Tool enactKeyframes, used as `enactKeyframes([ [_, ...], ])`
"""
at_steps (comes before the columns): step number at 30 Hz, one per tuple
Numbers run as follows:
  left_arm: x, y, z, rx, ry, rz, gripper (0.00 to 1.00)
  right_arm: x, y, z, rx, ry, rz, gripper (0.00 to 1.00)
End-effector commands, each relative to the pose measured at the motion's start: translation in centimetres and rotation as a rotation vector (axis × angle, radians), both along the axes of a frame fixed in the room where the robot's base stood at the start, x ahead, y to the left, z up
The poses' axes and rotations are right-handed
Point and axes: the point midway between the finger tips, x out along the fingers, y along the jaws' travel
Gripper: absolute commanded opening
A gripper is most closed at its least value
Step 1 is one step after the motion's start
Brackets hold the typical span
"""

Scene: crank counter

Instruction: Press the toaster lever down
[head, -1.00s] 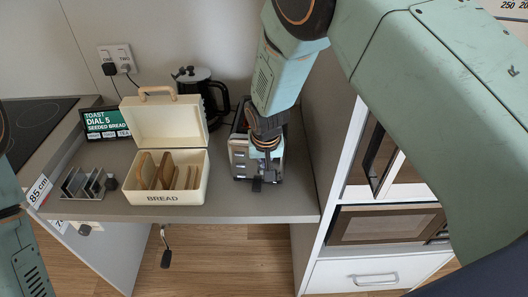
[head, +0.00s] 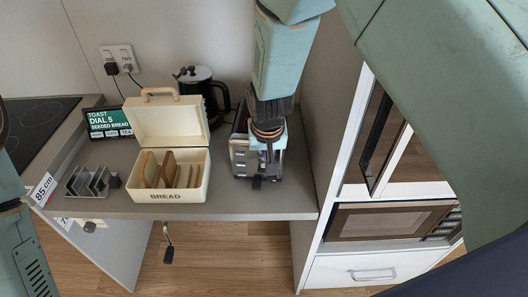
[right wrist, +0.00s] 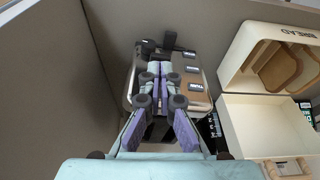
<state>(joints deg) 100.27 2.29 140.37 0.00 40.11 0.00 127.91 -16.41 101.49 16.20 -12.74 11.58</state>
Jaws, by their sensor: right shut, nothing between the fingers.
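The silver toaster (head: 240,157) stands on the counter right of the bread box; it also shows in the right wrist view (right wrist: 198,101), with several dark labelled buttons on its top. A black lever-like piece (head: 257,183) sticks out low at its front; in the right wrist view a similar black piece (right wrist: 170,40) juts from its front end. My right gripper (head: 269,152) points down over the toaster, and its fingertips (right wrist: 158,68) are together and empty. They appear short of the black piece; contact with the toaster cannot be told. My left gripper is out of view.
The open cream bread box (head: 168,197) holds several slices. A black kettle (head: 197,90) stands behind. A toast rack (head: 88,182) and a sign (head: 107,122) are at the left. A tall cabinet wall (head: 328,120) closes in the toaster's right side.

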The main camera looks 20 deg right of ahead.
Motion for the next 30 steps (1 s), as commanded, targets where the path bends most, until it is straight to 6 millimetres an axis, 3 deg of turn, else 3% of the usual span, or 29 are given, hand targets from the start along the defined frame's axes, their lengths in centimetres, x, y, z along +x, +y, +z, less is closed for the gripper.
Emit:
enactKeyframes([
  [7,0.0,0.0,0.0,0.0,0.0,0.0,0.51,-0.6,0.1,2.0,0.0,-0.001,0.001,0.0],
  [23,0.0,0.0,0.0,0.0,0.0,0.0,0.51,-0.6,0.1,2.1,-0.001,-0.002,0.003,0.0],
  [30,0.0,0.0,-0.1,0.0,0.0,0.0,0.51,0.8,-1.2,2.1,-0.059,-0.135,0.078,0.0],
])
